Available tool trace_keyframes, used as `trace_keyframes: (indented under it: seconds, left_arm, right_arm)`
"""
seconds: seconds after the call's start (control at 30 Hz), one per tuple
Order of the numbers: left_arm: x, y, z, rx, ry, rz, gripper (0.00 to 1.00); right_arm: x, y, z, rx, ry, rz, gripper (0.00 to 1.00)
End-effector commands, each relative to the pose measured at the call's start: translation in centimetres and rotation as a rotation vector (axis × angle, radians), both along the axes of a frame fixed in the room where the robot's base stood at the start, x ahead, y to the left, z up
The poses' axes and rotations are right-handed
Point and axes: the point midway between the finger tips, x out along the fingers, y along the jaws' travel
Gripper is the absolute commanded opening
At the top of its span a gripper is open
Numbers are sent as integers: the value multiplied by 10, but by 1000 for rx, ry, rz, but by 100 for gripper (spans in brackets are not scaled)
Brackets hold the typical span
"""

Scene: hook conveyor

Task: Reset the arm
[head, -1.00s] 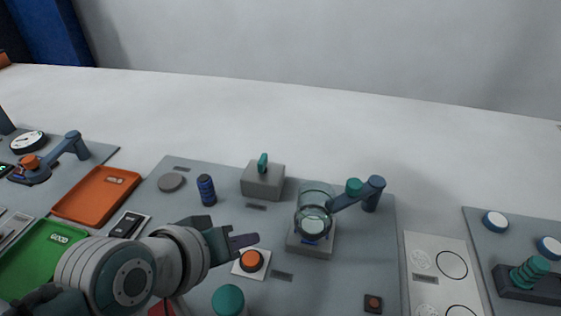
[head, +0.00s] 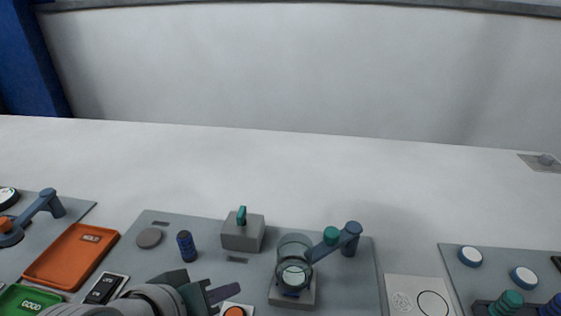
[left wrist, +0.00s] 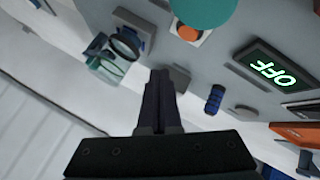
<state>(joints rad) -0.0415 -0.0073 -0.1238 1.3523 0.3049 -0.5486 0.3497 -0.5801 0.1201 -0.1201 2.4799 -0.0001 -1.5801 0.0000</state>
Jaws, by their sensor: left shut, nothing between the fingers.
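My left gripper (head: 222,292) is at the bottom of the head view, its dark fingers pointing right. It is shut and empty, over the grey panel (head: 345,290). Its closed fingers also show in the left wrist view (left wrist: 160,85). The orange button (head: 234,312) is just below and right of the fingertips, partly cut by the frame edge. My right gripper is in neither view.
A grey box with a teal lever (head: 242,235) and a dark blue ribbed cylinder (head: 186,246) stand behind the gripper. A glass-ringed station with a blue arm (head: 347,238) stands to its right. Orange (head: 70,256) and green (head: 22,302) trays lie left.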

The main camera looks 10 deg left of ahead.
Motion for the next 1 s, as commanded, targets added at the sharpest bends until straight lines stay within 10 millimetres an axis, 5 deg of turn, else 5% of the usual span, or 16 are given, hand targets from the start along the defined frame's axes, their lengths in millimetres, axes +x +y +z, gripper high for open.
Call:
trace_keyframes:
  seconds: [0.17,0.4,0.77,0.8,1.0]
  left_arm:
    - [-20,5,7,67,31,-70,0]
    - [-99,30,43,317,166,-300,0]
    - [-197,70,109,561,347,-490,0]
    - [-194,69,132,557,344,-487,0]
    - [-193,68,189,553,342,-484,0]
  right_arm:
    - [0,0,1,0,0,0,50]
    - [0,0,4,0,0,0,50]
    - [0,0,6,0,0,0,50]
    - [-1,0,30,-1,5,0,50]
    - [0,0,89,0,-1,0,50]
